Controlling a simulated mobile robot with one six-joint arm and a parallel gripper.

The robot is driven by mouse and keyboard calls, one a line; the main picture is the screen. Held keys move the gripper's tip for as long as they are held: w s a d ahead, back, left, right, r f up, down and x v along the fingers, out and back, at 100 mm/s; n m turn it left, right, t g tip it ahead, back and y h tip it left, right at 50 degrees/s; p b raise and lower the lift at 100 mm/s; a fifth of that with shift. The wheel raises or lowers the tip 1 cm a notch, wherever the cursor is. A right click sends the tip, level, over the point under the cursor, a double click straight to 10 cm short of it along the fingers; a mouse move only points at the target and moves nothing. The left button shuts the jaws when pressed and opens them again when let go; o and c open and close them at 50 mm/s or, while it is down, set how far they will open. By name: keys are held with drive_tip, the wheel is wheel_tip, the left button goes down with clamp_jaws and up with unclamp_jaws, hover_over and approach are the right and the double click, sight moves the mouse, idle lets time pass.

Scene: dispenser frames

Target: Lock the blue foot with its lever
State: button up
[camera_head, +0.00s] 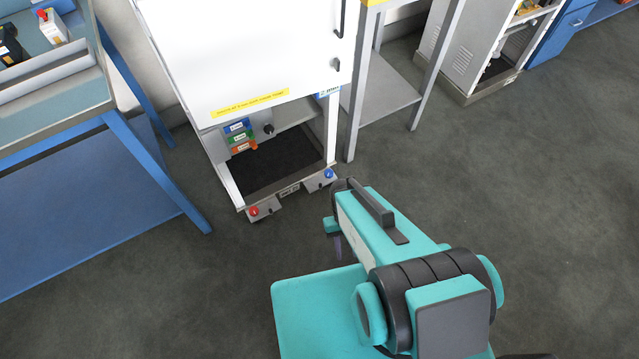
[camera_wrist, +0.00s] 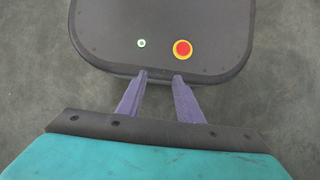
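The blue foot (camera_head: 328,174) is a small blue knob on a grey bracket at the front right corner of the white dispenser's base in the head view. Its lever is too small to make out clearly. My gripper (camera_wrist: 160,76) shows two purple fingers apart in the wrist view, open with nothing between them. In the head view, a purple finger of my gripper (camera_head: 338,246) shows below the blue foot, apart from it; the arm hides the rest. The foot is not in the wrist view.
The white dispenser (camera_head: 245,45) has an open lower bay and a red foot (camera_head: 254,211) at its front left. A blue bench (camera_head: 80,190) stands left, a grey table (camera_head: 380,98) right. The floor in front is clear. My dark base top shows in the wrist view.

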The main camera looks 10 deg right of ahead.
drive_tip(key=shift+f, duration=0.1)
drive_tip(key=n+t+b, duration=0.5)
drive_tip(key=n+b, duration=1)
drive_tip(key=b, duration=1.6)
hover_over(315, 184)
drive_tip(key=s+d, duration=0.2)
drive_tip(key=s, duration=0.1)
wheel_tip(315, 184, down, 14)
drive_tip(key=shift+w+r, duration=0.2)
drive_tip(key=shift+w, duration=0.05)
drive_tip(key=shift+d+f, duration=0.1)
wheel_tip(315, 184, down, 14)
drive_tip(key=b, duration=0.5)
drive_tip(key=shift+b, duration=0.3)
drive_tip(key=shift+r, duration=0.2)
clamp_jaws()
